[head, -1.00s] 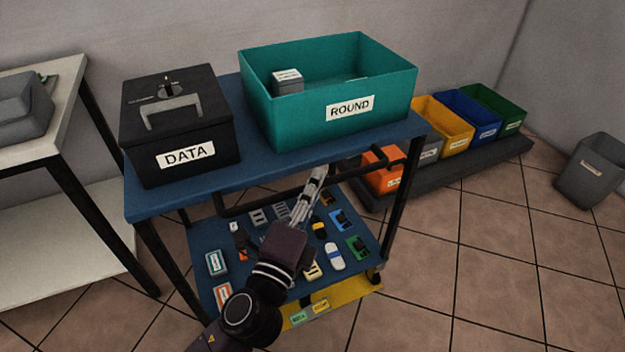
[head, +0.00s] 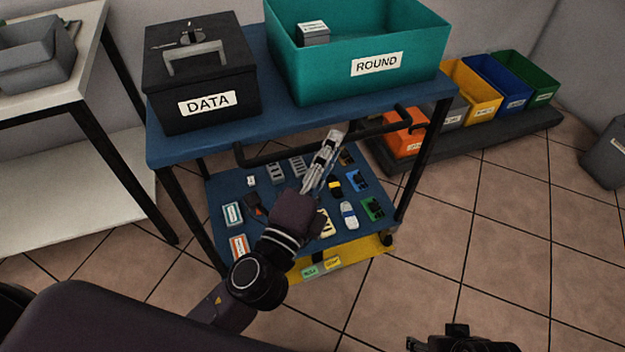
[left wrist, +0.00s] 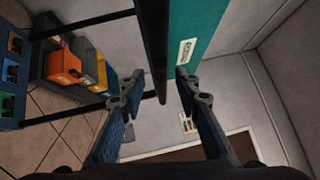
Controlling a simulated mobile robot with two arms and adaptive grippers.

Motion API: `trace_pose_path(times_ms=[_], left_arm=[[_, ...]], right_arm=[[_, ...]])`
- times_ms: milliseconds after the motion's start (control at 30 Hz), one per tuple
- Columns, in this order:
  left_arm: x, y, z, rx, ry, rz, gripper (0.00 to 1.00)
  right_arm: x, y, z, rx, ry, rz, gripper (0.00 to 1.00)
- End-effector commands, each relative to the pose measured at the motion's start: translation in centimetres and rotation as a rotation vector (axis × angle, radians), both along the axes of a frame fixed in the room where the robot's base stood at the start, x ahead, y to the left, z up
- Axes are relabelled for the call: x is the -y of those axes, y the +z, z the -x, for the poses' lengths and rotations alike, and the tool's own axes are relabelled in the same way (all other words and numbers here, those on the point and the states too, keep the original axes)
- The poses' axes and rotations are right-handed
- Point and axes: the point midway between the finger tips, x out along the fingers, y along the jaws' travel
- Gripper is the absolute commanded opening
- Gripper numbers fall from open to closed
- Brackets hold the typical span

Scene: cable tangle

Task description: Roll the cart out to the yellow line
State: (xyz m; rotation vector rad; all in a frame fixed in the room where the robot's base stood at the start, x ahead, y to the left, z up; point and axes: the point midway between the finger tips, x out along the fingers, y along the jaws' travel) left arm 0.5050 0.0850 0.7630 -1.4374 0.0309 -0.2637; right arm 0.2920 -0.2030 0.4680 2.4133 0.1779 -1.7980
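The cart has a blue top (head: 200,142), black legs and a lower blue shelf (head: 225,190). A black handle bar (head: 270,157) runs along its near side. My left gripper (head: 327,152) is at the middle of this bar. In the left wrist view my left gripper (left wrist: 155,95) is open, its fingers apart, and the dark bar (left wrist: 157,60) shows between them; I cannot tell whether they touch it. Part of my right gripper (head: 455,335) shows at the lower right edge, its fingers unclear. I cannot make out a yellow line on the floor.
A black DATA box (head: 215,72) and a teal ROUND bin (head: 365,85) stand on the cart top. Small items lie on the lower shelf, above a yellow panel (head: 355,255). Coloured bins (head: 475,90) are behind right; a white table (head: 60,85) is left. Floor (head: 480,240) at right is clear.

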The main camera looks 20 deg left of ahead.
Motion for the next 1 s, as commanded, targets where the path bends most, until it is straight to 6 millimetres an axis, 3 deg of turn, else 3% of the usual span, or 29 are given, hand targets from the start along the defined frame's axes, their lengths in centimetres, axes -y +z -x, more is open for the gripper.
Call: trace_pose_path(times_ms=[533, 1000], left_arm=[[-1.3, -1.1, 6.7, -0.005, 0.001, 0.0, 0.3], [-1.8, -1.3, 9.0, -0.002, -0.001, -0.001, 0.3]], right_arm=[[0.0, 0.1, -0.1, 0.002, -0.001, -0.001, 0.57], [0.0, 0.1, -0.1, 0.002, -0.001, -0.001, 0.57]])
